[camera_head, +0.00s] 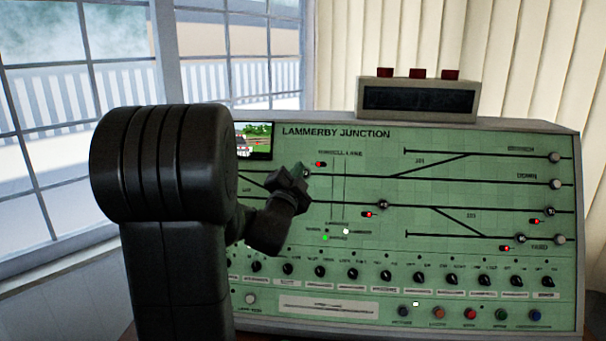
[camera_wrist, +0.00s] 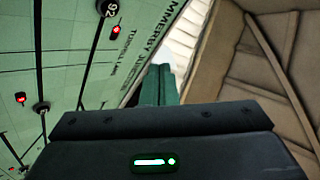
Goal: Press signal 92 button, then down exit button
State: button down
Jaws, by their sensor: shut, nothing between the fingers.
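The green panel (camera_head: 440,150) is titled Lammerby Junction. The signal 92 button (camera_wrist: 108,8) is a dark round disc marked 92 at the top of the wrist view, beside a lit red lamp (camera_wrist: 115,33). In the head view my gripper (camera_head: 295,180) is in front of the panel's left part and largely hides this button. The gripper is shut and empty; its fingers (camera_wrist: 157,82) show in the wrist view, apart from the 92 disc. Contact with the panel cannot be told. The down exit button (camera_head: 556,184) is a grey knob at the right end of the line labelled DOWN, far right of my gripper.
Other grey knobs (camera_head: 555,157) and red lamps (camera_head: 368,214) sit on the track lines. A row of black rotary switches (camera_head: 385,276) and coloured buttons (camera_head: 470,314) lie below. A dark box with red tops (camera_head: 418,98) stands on the panel. My arm covers the panel's left end.

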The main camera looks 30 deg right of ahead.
jog(key=w+d+f+b, duration=0.1)
jog(key=w+d+f, duration=0.3)
jog(key=w, duration=0.2)
jog(key=shift+w, duration=0.2)
jog(key=shift+d+f, duration=0.1)
dwell(2.0)
jog(key=shift+w+d+f+b, duration=0.15)
jog(key=shift+w+b, duration=0.15)
jog(key=shift+b, duration=0.35)
